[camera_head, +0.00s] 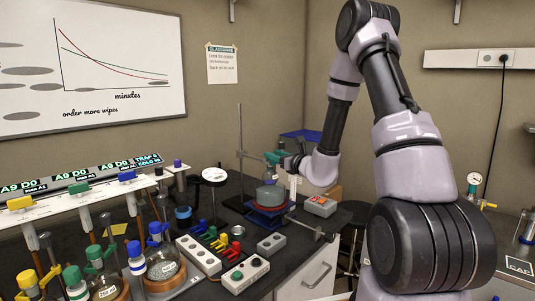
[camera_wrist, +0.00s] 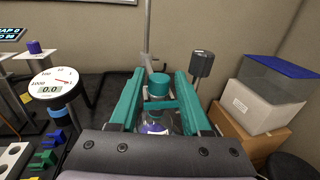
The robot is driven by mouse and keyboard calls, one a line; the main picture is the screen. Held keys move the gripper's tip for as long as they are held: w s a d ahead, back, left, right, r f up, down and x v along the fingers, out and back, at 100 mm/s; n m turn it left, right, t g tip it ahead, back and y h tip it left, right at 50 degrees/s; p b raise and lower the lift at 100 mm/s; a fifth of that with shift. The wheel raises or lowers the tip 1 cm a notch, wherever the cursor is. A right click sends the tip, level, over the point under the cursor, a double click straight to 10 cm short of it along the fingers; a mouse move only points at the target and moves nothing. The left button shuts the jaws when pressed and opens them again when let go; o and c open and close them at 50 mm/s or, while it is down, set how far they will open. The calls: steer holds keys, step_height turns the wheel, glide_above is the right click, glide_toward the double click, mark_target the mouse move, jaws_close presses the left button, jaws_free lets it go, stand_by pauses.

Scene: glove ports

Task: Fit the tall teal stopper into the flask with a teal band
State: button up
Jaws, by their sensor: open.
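My gripper (camera_wrist: 160,75) is open, with its two teal fingers on either side of a teal stopper (camera_wrist: 159,80) in the wrist view. The stopper stands upright with a gap to each finger. Below it, between the fingers, is a clear glass flask (camera_wrist: 157,126), partly hidden by the gripper. In the head view my gripper (camera_head: 276,158) is at the top of this flask (camera_head: 269,196), which stands on a red and blue support. I cannot tell how deep the stopper sits or make out the flask's band clearly.
A round dial gauge (camera_wrist: 54,84) stands left of my gripper, and a box with a blue lid (camera_wrist: 265,92) stands to the right. A stand rod (camera_head: 240,140) rises behind the flask.

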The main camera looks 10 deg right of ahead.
steer(key=v, duration=0.6)
steer(key=s+a+r+n+g+y, duration=0.3)
steer(key=s+a+r+n+g, duration=0.35)
steer(key=s+n, duration=0.2)
steer(key=s+a+r+n+g+y, duration=0.3)
steer(key=s+a+r+n+g, duration=0.35)
steer(key=s+n, duration=0.2)
steer(key=s+d+n+h, duration=0.4)
steer(key=s+n+h, duration=0.15)
steer(key=s, duration=0.35)
steer(key=s+d+r+n+t+h, duration=0.1)
steer(key=d+r+n+t+h, duration=0.1)
steer(key=d, duration=0.3)
steer(key=s+d+r+n+t+h, duration=0.1)
steer(key=s+d+r+n+h, duration=0.1)
steer(key=d+r+h, duration=0.1)
steer(key=shift+s+d+t+h, duration=0.35)
steer(key=shift+d+h, duration=0.2)
steer(key=shift+d, duration=0.7)
steer(key=shift+f, duration=0.1)
